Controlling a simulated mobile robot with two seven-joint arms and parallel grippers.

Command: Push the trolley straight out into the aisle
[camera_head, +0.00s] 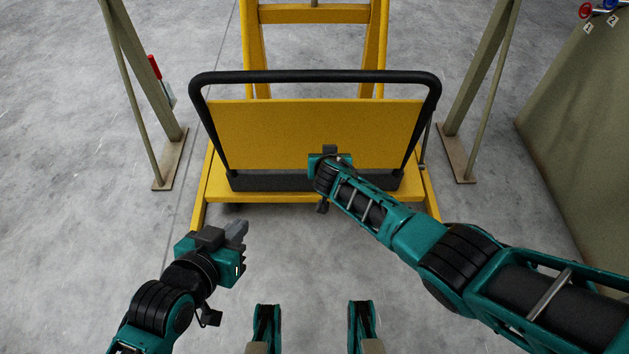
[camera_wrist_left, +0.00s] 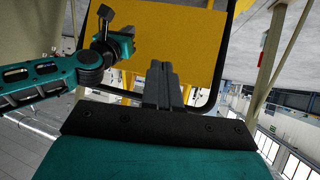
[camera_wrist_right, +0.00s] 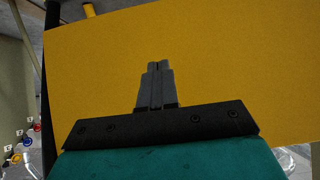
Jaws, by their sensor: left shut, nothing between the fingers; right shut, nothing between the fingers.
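The yellow trolley (camera_head: 300,130) stands straight ahead in the head view, with a black tubular handle (camera_head: 315,76) framing its upright yellow panel. The panel also fills much of the right wrist view (camera_wrist_right: 230,60) and shows in the left wrist view (camera_wrist_left: 185,45). My left gripper (camera_head: 238,230) is shut and empty, in front of the trolley's lower left, apart from it. My right gripper (camera_wrist_right: 157,68) is shut and empty, in front of the panel right of its middle. In the head view my wrist hides its fingertips, and I cannot tell whether they touch the panel.
Olive posts with foot plates stand close on both sides, left (camera_head: 168,160) and right (camera_head: 458,155). A yellow frame (camera_head: 315,14) rises behind the panel. Bare concrete floor lies left.

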